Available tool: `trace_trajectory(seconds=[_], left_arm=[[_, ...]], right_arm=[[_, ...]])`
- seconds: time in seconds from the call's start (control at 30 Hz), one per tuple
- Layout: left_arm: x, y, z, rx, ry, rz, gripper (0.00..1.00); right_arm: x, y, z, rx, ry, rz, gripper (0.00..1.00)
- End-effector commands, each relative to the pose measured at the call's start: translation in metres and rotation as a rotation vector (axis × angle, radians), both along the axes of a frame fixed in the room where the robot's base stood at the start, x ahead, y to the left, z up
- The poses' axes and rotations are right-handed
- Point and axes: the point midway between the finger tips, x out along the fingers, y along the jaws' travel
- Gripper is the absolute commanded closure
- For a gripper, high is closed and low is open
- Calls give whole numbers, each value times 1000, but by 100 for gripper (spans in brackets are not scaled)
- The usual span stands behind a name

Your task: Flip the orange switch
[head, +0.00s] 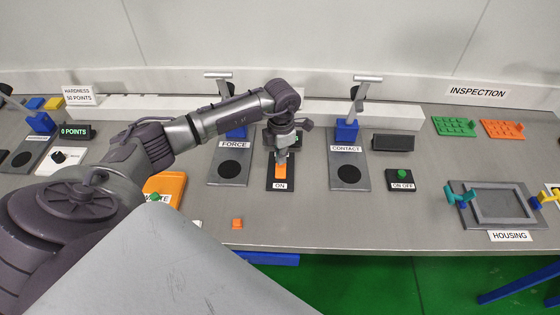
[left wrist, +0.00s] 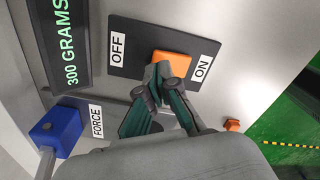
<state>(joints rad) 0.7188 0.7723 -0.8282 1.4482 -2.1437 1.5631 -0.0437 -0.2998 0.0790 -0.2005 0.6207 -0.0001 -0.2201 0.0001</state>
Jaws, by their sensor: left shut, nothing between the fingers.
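The orange switch (head: 280,172) sits on a dark plate between the FORCE and CONTACT stations, with an ON label at its near end. In the left wrist view the orange switch (left wrist: 172,63) lies between the OFF and ON labels. My left gripper (head: 281,158) is shut and empty, pointing down at the switch. In the left wrist view its fingertips (left wrist: 163,76) are at the switch's edge and overlap part of it; I cannot tell whether they touch. The right gripper is not in view.
The FORCE stand (head: 229,168) is left of the switch and the CONTACT stand (head: 348,175) is right. A green button box (head: 401,181) and the HOUSING fixture (head: 462,215) stand farther right. A small orange block (head: 237,223) lies near the front edge. A display reads 300 GRAMS (left wrist: 68,42).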

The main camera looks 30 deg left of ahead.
Motion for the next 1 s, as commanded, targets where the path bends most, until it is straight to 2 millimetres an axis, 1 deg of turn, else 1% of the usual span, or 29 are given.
trace_trajectory(seconds=[1.0], left_arm=[[0,0,-16,0,0,1,100]], right_arm=[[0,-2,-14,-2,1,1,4]])
